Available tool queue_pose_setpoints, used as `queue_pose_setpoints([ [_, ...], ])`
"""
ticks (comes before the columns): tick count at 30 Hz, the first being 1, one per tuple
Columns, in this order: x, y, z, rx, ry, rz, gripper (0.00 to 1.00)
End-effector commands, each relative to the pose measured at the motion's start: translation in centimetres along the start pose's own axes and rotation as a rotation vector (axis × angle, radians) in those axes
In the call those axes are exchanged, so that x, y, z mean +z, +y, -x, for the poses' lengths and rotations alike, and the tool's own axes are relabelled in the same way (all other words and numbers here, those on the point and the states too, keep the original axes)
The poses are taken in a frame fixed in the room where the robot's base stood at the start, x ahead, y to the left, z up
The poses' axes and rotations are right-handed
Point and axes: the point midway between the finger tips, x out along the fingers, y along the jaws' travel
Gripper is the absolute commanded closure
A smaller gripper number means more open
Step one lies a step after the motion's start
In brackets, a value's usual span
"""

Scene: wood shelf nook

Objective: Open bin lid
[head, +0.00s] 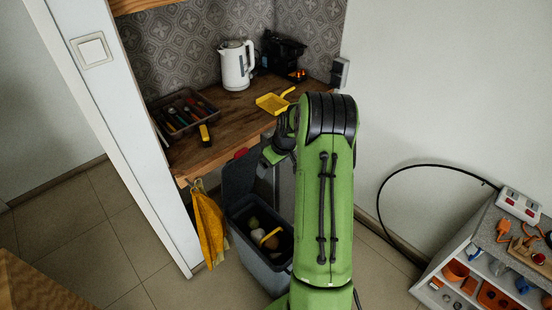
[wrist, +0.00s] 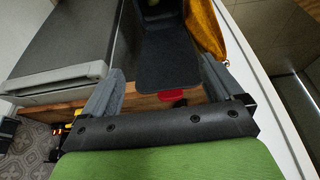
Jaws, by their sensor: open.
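The grey bin (head: 262,262) stands on the floor below the wooden counter, with several round items and a yellow piece inside. Its dark lid (head: 239,176) stands raised, roughly upright, at the bin's back left side. The lid also shows in the wrist view (wrist: 168,70), with the bin's opening beyond it at the top. My gripper (head: 270,156) is beside the raised lid, partly hidden by my green arm. In the wrist view my gripper (wrist: 162,66) is open, with one grey finger on each side of the lid. I cannot tell whether they touch it.
A yellow cloth (head: 209,226) hangs from the counter's edge left of the bin. The counter (head: 232,108) holds a white kettle (head: 237,65), a yellow dustpan (head: 273,103) and a tool tray (head: 183,112). A workbench (head: 490,265) stands at right.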

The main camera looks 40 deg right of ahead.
Motion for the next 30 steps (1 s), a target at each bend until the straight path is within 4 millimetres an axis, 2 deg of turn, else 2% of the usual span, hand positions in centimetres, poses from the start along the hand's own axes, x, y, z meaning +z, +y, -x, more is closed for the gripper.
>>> queue_pose_setpoints([
  [1, -0.1, 0.1, 1.4, 0.004, 0.003, 0.001, 0.06],
  [3, 0.0, 0.0, 2.8, 0.002, 0.002, 0.001, 0.06],
  [8, 0.0, 0.0, 4.7, 0.0, 0.001, 0.0, 0.06],
  [25, 0.0, -0.1, 5.0, -0.001, 0.0, 0.001, 0.06],
  [28, -0.8, -1.8, 6.7, 0.008, -0.001, 0.016, 0.06],
  [29, -1.2, -3.0, 7.8, 0.014, -0.001, 0.022, 0.06],
  [30, -1.6, -5.0, 9.6, 0.022, -0.002, 0.033, 0.06],
])
